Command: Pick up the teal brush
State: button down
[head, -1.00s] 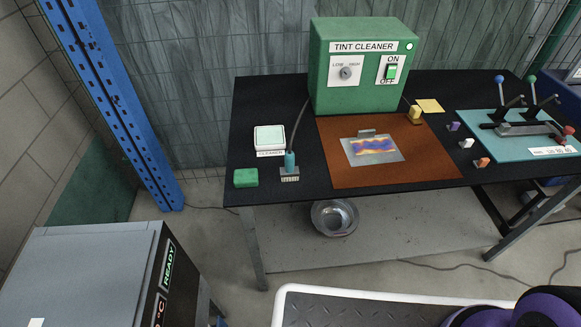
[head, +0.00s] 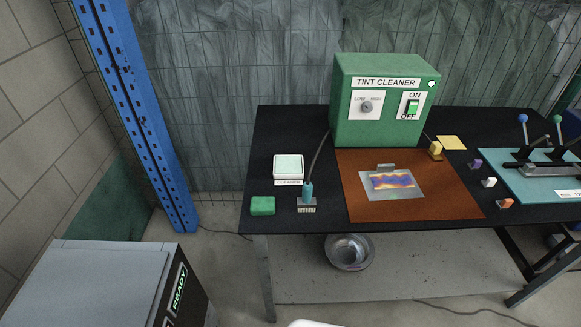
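The teal brush (head: 308,192) stands upright on the left part of the black table, in or on a small grey holder (head: 306,205) with a label. A dark cable runs from its top up to the green tint cleaner box (head: 386,98). My gripper is not in view.
A white cleaner tray (head: 289,168) stands just behind the brush, and a green block (head: 262,205) lies to its left. A brown mat (head: 450,197) with a metal plate (head: 405,193) lies to the right. A blue post (head: 150,130) and a grey machine (head: 90,275) stand at left.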

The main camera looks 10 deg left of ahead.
aim_at(306, 203)
jog(key=l+u, duration=0.1)
jog(key=u, duration=0.25)
jog(key=i+l+u, duration=0.1)
jog(key=u, duration=0.25)
jog(key=l+u, duration=0.15)
jog(key=u, duration=0.15)
